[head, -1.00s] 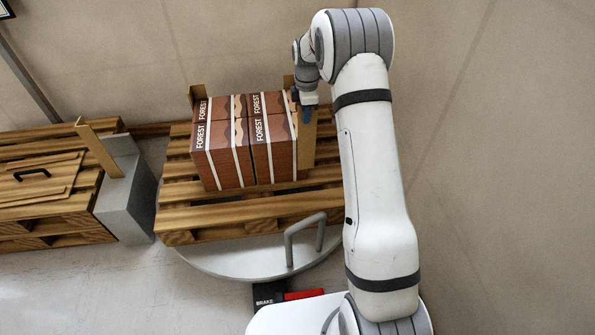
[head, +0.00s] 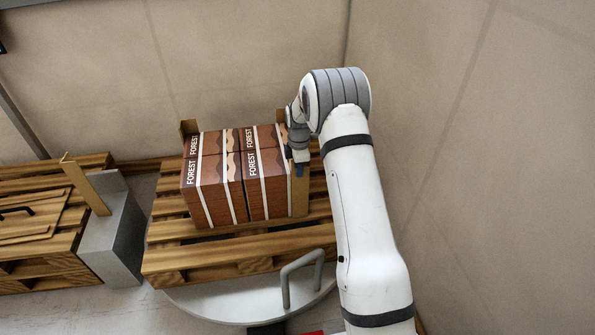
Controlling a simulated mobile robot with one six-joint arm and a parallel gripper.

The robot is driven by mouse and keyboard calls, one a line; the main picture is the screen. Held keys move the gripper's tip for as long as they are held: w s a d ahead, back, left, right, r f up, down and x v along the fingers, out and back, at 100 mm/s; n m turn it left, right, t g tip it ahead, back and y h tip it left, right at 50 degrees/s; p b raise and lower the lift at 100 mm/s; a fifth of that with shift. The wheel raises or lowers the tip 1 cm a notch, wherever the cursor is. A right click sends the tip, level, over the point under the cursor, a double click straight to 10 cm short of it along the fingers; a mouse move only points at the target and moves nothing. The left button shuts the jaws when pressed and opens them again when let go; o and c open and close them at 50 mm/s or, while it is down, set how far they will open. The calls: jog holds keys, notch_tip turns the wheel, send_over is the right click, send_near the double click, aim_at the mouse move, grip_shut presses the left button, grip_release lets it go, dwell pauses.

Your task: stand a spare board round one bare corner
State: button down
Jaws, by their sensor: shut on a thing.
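A block of brown cartons marked FOREST (head: 215,190) stands on a wooden pallet (head: 200,262). My gripper (head: 300,168) is shut on the upper end of an upright tan corner board (head: 299,198). This board stands close against the right side of the cartons, by their front right corner; I cannot tell if it touches them. Another board (head: 188,127) stands at the back left corner, and the tip of one (head: 281,116) shows at the back right. The front left corner shows no board. A spare board (head: 88,185) leans in a grey holder (head: 118,235) at the left.
The pallet rests on a round grey turntable (head: 230,306) with a grey handle bar (head: 286,285) at its front right. A second pallet (head: 40,265) with a flat wooden panel (head: 35,218) and black handle is at the left. Walls close off the back and right.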

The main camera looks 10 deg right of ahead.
jog(key=shift+s+f, duration=0.1)
jog(key=shift+f, duration=0.25)
